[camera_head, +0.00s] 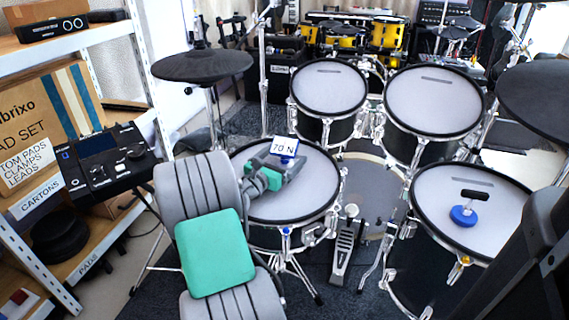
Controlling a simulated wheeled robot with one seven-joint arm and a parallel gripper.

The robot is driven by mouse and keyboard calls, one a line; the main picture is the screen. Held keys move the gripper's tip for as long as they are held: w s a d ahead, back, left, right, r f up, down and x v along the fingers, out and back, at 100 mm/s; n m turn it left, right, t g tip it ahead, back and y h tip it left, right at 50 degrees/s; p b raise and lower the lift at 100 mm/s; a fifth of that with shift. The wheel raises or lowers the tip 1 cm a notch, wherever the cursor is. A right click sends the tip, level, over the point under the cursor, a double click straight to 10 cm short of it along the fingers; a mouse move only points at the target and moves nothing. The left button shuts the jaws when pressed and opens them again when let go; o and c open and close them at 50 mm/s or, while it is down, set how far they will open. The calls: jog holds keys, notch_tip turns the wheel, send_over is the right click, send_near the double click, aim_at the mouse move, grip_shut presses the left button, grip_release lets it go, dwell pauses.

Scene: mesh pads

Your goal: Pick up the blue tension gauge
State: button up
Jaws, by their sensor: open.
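My gripper (287,168) is open over the pale head of the snare-like drum pad, at the end of my grey and green arm. A small blue object with a white "70 N" plate (284,146) shows at the jaws, seemingly the blue tension gauge. Its lower part is mostly hidden by the gripper; I cannot tell whether the fingers touch it. A second blue item, a round disc with a black T-shaped handle (463,215), stands on the mesh head of the right-hand drum pad (490,190), well apart from my gripper.
Two tom pads (328,88) and a black cymbal pad (202,65) stand behind the gripper. Another dark cymbal is at the right edge. A drum module (105,160) and shelves (30,215) are at left. A pedal (343,245) stands on the floor.

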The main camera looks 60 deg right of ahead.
jog(key=shift+s+d, duration=0.1)
jog(key=shift+d, duration=0.7)
jog(key=shift+r, duration=0.1)
jog(key=c, duration=2.1)
